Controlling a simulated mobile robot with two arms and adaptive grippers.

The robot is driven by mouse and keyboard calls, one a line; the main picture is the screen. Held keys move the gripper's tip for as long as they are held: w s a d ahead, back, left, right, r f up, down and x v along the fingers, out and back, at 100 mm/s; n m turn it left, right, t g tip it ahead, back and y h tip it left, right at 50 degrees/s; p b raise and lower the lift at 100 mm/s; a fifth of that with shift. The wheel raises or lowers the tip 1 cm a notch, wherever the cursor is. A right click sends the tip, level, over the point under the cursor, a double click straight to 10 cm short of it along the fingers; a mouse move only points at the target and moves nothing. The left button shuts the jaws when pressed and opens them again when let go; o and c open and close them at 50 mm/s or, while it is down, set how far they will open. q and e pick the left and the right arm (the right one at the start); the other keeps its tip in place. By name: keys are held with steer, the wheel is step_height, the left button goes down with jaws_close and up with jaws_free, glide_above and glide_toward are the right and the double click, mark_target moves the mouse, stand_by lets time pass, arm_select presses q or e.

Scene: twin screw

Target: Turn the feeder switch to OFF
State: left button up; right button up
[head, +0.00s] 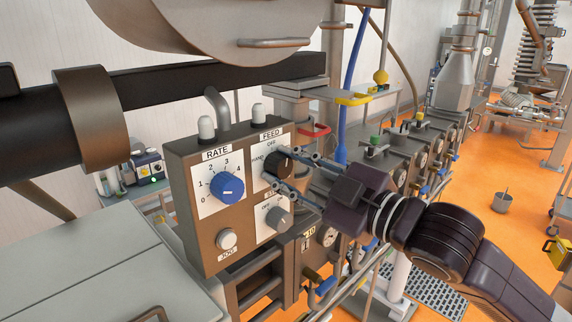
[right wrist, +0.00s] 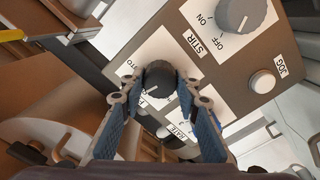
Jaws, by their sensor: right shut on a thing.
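The feeder switch is a black round knob (head: 277,161) under the FEED label on a brown control box (head: 190,165). HAND and OFF show beside it in the head view; the right side of its plate is hidden by my gripper. My right gripper (head: 279,167) reaches in from the right, its two fingers closed on opposite sides of the knob. In the right wrist view the knob (right wrist: 160,80) sits between the blue-padded fingertips (right wrist: 160,94). A pale mark on it points to the lower left in that view; the exact setting is hard to read. My left gripper is out of view.
The blue RATE dial (head: 227,187) is left of the switch. The grey STIR knob (head: 279,218) lies just below it, close to my lower finger. A white JOG button (head: 226,238) is at lower left. Two capped posts (head: 206,128) stand on the box.

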steer(key=shift+n, duration=1)
steer(key=o, duration=1.2)
steer(key=shift+c, duration=0.2)
steer(key=shift+s+d, duration=0.25)
steer(key=shift+d, duration=0.05)
steer(key=v, duration=0.6)
steer(key=shift+s+d, duration=0.25)
steer(key=shift+s, duration=0.1)
